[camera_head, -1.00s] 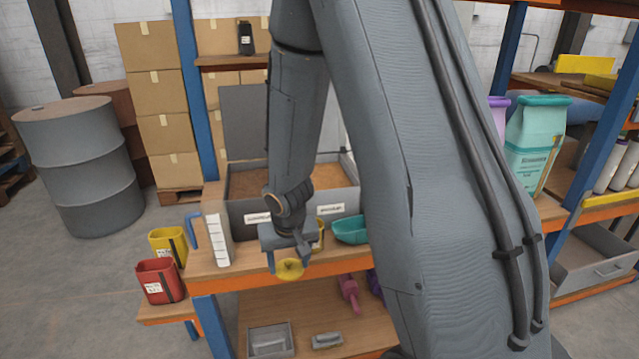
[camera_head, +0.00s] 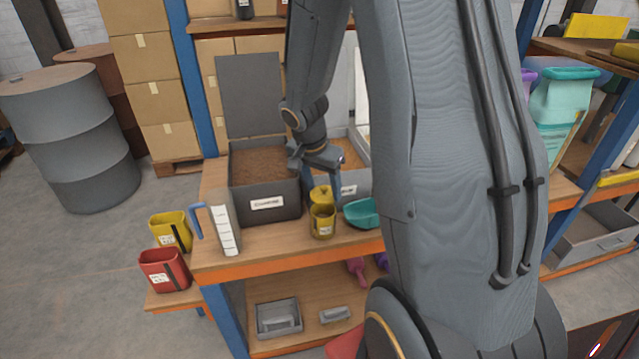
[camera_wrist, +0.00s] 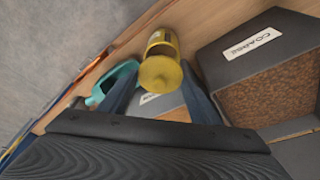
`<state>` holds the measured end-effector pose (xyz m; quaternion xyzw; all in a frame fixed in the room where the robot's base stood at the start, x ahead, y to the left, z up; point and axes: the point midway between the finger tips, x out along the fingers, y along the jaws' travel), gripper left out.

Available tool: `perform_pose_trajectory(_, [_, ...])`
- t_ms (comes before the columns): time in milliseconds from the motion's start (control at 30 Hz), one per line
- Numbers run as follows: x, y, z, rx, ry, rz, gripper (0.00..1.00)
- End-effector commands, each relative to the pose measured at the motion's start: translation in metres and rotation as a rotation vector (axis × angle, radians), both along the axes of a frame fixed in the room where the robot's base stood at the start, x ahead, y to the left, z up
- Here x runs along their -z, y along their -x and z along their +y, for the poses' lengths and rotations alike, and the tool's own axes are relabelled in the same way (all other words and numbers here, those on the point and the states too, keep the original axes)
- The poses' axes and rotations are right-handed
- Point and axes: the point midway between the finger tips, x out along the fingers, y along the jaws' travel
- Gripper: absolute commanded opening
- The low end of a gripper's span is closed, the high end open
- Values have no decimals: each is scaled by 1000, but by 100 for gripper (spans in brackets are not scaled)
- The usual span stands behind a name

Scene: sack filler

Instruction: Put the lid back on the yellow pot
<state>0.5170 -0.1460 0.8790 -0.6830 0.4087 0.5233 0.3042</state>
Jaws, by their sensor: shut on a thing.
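The yellow pot (camera_head: 322,225) stands upright on the wooden bench in front of the bins; it also shows in the wrist view (camera_wrist: 163,38). My gripper (camera_head: 321,180) is shut on the round yellow lid (camera_head: 320,193), just above and behind the pot in the head view. In the wrist view, the lid (camera_wrist: 160,73) is between my two fingers and overlaps the near part of the pot. I cannot tell whether the lid touches the pot's rim.
A grey bin labelled COARSE (camera_head: 267,206) holds brown grains behind the pot. A teal scoop (camera_head: 361,213) lies close on the pot's right. Yellow (camera_head: 171,232) and red (camera_head: 164,271) containers stand beyond the bench's left end.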

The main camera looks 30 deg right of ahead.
Motion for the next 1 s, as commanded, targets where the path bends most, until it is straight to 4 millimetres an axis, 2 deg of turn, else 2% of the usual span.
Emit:
perform_pose_trajectory(200, [22, -1, 1, -3, -1, 0, 36])
perform_pose_trajectory(500, [43, -2, 2, -6, -1, -1, 36])
perform_pose_trajectory(1000, [45, -1, 3, -7, -1, -1, 36])
